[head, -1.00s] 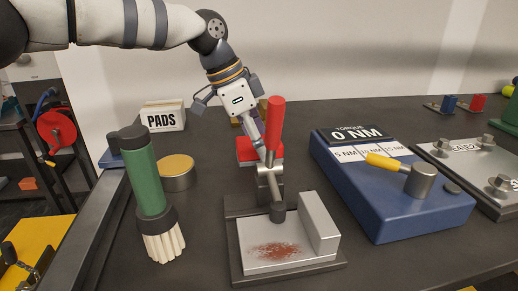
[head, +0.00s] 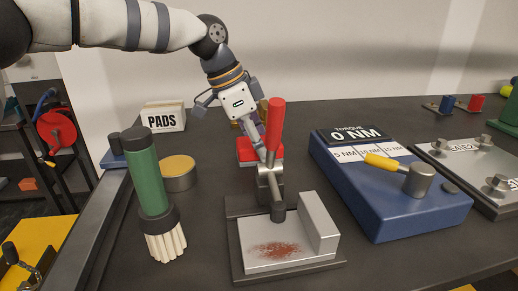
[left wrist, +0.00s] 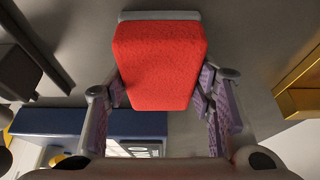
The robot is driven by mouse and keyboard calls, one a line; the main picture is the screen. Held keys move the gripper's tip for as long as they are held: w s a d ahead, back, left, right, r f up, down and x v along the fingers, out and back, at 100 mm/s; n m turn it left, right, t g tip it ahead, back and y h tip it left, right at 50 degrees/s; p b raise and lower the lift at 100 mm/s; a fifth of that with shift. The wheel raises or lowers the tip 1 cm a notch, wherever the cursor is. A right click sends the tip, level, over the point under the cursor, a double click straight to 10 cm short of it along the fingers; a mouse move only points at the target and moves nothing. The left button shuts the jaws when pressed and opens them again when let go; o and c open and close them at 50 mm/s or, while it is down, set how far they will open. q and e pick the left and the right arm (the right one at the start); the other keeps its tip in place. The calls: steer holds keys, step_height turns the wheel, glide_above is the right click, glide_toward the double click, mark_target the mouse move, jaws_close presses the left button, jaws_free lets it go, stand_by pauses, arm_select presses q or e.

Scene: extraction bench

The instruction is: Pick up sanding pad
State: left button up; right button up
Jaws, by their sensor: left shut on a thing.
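The red sanding pad (head: 245,147) with a grey backing is at the back of the bench, behind the upright red clamp handle (head: 275,127), which hides part of it. The head view does not clearly show whether the pad touches the bench. My right gripper is not in view.
A green brush (head: 149,185), a yellow-lidded tin (head: 177,178) and a PADS box (head: 163,116) are at left. A blue torque tester (head: 405,215) is at right.

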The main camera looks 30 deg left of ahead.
arm_select(q)
step_height(320, 180, up, 18)
steer(key=shift+r+b, duration=0.25)
steer(key=shift+b, duration=0.05)
steer(key=o, duration=0.5)
steer(key=shift+c, duration=0.2)
steer(key=c, duration=0.4)
steer(key=shift+f, duration=0.1)
steer(key=shift+c, duration=0.2)
